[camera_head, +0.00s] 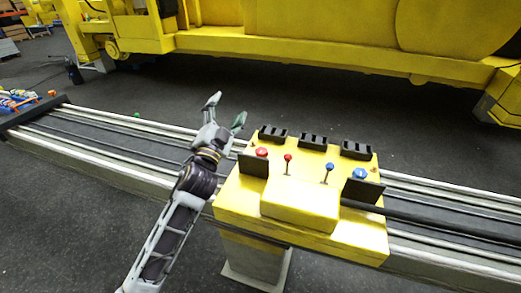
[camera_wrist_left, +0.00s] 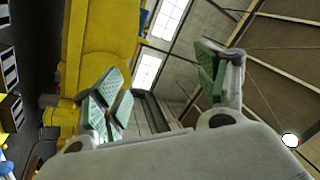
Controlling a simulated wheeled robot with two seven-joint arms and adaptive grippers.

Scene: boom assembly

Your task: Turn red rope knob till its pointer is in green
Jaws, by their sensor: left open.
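A yellow control box (camera_head: 300,207) stands on a pedestal in the head view. A red knob (camera_head: 262,152) sits on its left part, by a black plate, and a red-topped lever (camera_head: 288,158) stands to its right. The pointer and any green zone are too small to make out. My left gripper (camera_head: 225,107) is open and empty, up and to the left of the red knob, apart from the box. In the left wrist view its green-padded fingers (camera_wrist_left: 162,85) are spread, with no knob between them. My right gripper is not in view.
A blue-topped lever (camera_head: 329,168) and a blue knob (camera_head: 359,173) are on the box's right part. Black blocks (camera_head: 312,142) line its back edge. A long rail (camera_head: 130,138) runs behind the box. A large yellow machine (camera_head: 300,45) stands beyond open dark floor.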

